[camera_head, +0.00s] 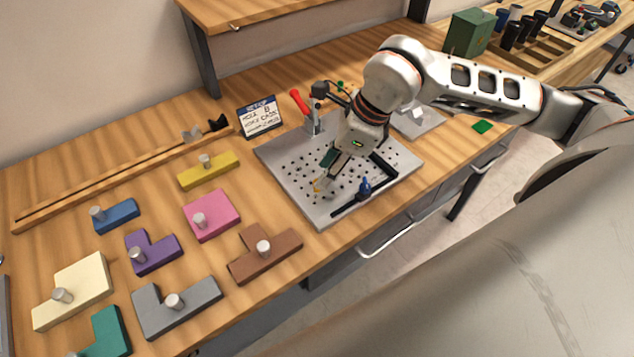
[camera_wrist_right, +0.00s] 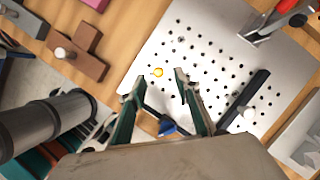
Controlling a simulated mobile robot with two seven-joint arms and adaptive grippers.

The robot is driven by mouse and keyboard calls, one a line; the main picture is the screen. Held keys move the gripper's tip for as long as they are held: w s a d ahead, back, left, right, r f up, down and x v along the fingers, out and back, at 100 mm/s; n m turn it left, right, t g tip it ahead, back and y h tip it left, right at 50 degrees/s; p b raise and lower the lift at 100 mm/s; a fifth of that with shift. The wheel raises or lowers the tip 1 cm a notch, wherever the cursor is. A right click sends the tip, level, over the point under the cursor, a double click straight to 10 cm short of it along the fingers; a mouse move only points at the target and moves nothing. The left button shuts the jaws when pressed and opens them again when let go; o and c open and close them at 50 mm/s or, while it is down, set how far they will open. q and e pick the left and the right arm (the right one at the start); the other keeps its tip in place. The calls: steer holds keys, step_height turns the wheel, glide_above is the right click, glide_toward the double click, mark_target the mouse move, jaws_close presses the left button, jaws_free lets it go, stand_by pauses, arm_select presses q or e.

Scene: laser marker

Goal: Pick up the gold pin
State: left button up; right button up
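The gold pin (camera_wrist_right: 157,72) stands on the perforated metal plate (camera_wrist_right: 160,40) in the right wrist view, a small gold ring shape. In the head view, a small gold spot, likely the pin (camera_head: 317,186), shows on the plate (camera_head: 285,157) by the fingertips. My right gripper (camera_head: 328,178) is low over the plate, pointing down. In the right wrist view its green-sided fingers (camera_wrist_right: 159,80) are spread, with the pin just beyond the gap between the tips. Nothing shows between the fingers. Whether they touch the plate is unclear. My left gripper is not in view.
Black bars and a blue-handled part (camera_head: 364,187) lie on the plate close to the gripper. A red-handled clamp (camera_head: 300,101) stands at its back edge. Several coloured blocks with knobs, including a pink block (camera_head: 212,213), cover the table at left.

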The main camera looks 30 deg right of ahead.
steer(key=shift+x, duration=1.8)
steer(key=shift+a, duration=0.1)
jaws_close()
steer(key=shift+r, duration=0.15)
step_height(320, 180, up, 20)
